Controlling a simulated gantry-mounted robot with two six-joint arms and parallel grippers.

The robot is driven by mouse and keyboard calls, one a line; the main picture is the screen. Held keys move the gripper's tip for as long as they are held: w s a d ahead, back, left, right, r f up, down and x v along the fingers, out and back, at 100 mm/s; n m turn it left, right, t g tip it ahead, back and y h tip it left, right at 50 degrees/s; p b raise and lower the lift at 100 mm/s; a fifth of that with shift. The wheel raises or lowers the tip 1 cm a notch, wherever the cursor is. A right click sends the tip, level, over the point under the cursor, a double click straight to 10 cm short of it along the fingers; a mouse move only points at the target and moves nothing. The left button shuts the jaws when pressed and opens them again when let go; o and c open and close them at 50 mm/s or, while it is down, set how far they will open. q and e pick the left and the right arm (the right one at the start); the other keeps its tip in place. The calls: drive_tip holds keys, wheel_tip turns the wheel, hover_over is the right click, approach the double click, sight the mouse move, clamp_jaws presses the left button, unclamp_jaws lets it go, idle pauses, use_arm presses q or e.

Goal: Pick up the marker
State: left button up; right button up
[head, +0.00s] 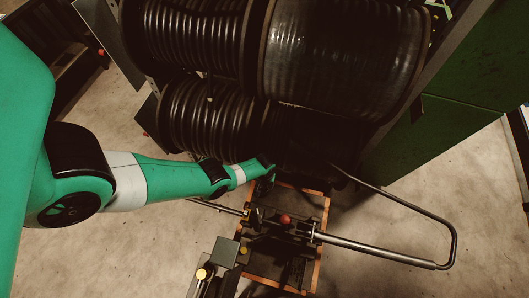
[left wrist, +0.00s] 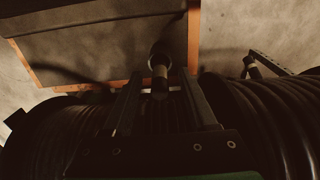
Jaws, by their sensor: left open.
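I cannot make out a marker for certain in either view. My left gripper (head: 270,174) is at the end of the green arm, beside the lower hose reels and above the back of the wood-edged stand. In the left wrist view its two dark fingers (left wrist: 163,95) are spread apart. A short dark cylindrical thing with a pale band (left wrist: 160,68) shows between and just beyond the fingertips; I cannot tell what it is or whether it touches them. My right gripper is not in view.
Large black hose reels (head: 330,55) crowd the space above the gripper. The crimper (head: 285,232) with a red knob stands on the wood-edged stand (head: 322,225). A long bent metal handle (head: 400,257) reaches right. A green cabinet (head: 440,135) stands at right. Bare floor (head: 110,255) lies at lower left.

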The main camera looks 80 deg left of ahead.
use_arm(q)
wheel_tip(320, 180, down, 2)
drive_tip(key=shift+f+b, duration=0.2)
drive_tip(key=shift+b, duration=0.3)
drive_tip(key=shift+r, duration=0.2)
clamp_jaws()
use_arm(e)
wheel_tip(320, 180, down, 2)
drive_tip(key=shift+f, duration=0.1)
use_arm(q)
wheel_tip(320, 180, up, 10)
drive_tip(key=p, duration=1)
drive_tip(key=shift+r+p, duration=0.1)
drive_tip(key=shift+p, duration=0.2)
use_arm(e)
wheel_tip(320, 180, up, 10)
